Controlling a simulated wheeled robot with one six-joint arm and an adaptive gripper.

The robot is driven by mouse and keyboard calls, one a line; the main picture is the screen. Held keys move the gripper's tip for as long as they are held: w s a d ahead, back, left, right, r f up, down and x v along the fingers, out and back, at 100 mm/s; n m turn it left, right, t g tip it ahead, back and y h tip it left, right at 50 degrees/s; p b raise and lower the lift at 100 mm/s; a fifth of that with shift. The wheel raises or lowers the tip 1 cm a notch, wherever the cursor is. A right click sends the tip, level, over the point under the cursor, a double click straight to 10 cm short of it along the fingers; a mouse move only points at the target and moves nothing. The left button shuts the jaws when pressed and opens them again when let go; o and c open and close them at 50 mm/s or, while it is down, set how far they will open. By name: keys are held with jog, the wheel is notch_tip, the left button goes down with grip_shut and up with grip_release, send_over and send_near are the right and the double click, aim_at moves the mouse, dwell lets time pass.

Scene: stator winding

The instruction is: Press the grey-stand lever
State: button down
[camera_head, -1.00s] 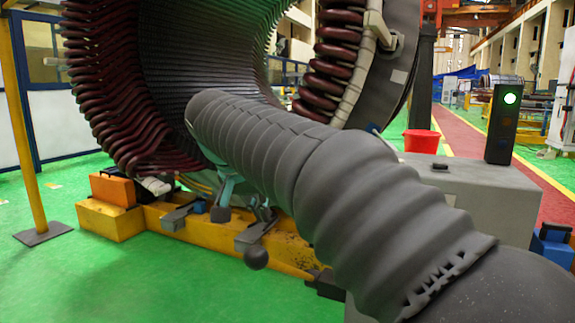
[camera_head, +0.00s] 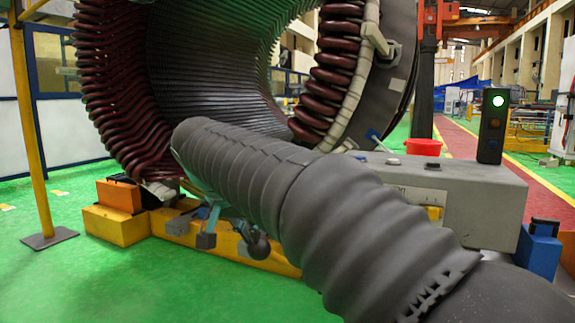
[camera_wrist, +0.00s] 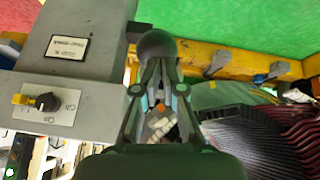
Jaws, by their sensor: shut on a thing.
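The grey stand (camera_head: 470,205) is at the right in the head view, partly behind my arm. In the wrist view the grey stand (camera_wrist: 70,60) fills the left side. Its lever has a dark round knob (camera_wrist: 157,46), and a short dark piece shows between knob and stand. The knob (camera_head: 258,248) also shows in the head view below my arm. My gripper (camera_wrist: 158,68) is closed in at the knob, with its fingers at the knob's near side. In the head view my gripper (camera_head: 230,240) is partly hidden by my arm.
The large stator (camera_head: 215,70) with dark red coils stands behind my arm. A yellow beam (camera_head: 285,268) lies at its foot with an orange box (camera_head: 118,195) at the left. A signal light (camera_head: 493,125) glows green. A blue box (camera_head: 540,248) is at the right. Green floor is clear at front left.

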jog(key=w+r+p, duration=0.1)
jog(key=p, duration=0.1)
jog(key=w+r+p, duration=0.1)
jog(key=r+p, duration=0.1)
jog(key=shift+w+d+r, duration=0.1)
jog(key=shift+d+r, duration=0.1)
jog(key=s+a+r+p, duration=0.1)
jog(key=s+a+r, duration=0.3)
jog(key=s+r, duration=0.2)
jog(key=shift+s+a+r, duration=0.15)
jog(key=shift+r, duration=0.2)
